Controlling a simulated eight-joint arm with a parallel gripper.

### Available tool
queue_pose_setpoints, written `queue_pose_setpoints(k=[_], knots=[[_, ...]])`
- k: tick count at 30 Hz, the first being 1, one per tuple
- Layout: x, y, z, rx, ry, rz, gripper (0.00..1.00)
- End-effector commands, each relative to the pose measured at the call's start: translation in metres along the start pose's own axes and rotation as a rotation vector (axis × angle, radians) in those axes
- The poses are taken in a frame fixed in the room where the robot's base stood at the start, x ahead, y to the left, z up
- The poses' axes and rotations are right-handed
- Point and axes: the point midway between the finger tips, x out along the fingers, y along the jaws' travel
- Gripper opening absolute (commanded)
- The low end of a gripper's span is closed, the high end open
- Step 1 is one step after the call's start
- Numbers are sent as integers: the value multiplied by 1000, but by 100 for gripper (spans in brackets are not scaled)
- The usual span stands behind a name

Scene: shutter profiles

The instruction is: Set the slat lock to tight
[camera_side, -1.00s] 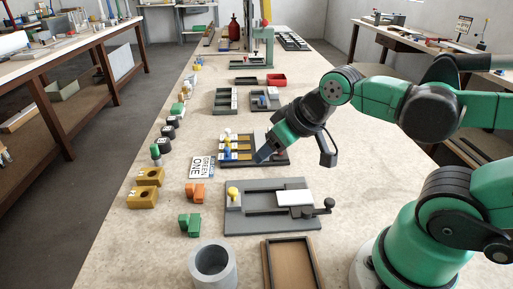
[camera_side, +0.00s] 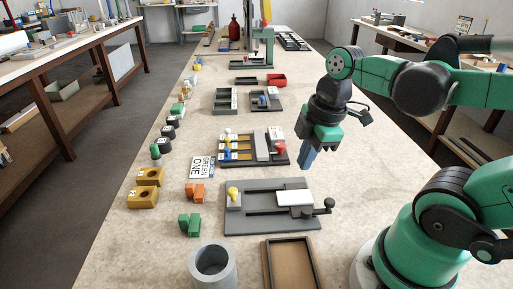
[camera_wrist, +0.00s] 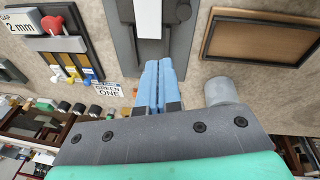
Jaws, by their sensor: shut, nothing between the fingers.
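A dark board with yellow strips (camera_side: 240,148) lies mid-table in the side view. White, blue and yellow knobs line its left side, and a grey bar and a red knob (camera_side: 280,148) are on its right. In the wrist view the red knob (camera_wrist: 52,24) shows as a lever-like piece beside a "GAP 2 mm" label (camera_wrist: 19,22). No part is visibly marked as the slat lock or "tight". My gripper (camera_side: 306,166) has blue fingers, shut and empty, pointing down to the right of the board and apart from it. The fingers also show in the wrist view (camera_wrist: 158,65).
A grey fixture (camera_side: 260,222) with a yellow knob, white block and black handle stands nearer. A grey cylinder (camera_side: 213,265) and brown tray (camera_side: 266,262) are at the front. A "GREEN ONE" card (camera_side: 202,167) lies left of the board. Bare table lies right of the board.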

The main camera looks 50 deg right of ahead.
Motion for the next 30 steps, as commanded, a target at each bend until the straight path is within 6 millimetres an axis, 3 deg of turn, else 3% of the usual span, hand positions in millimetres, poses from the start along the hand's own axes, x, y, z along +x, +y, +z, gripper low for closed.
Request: queue_pose_setpoints(k=[9,15,21,30], knots=[[-19,-26,26,-685,63,-286,0],[-31,-38,34,-1005,189,-394,0],[-38,-44,37,-1146,263,-429,0],[-38,-44,37,-1163,271,-431,0]])
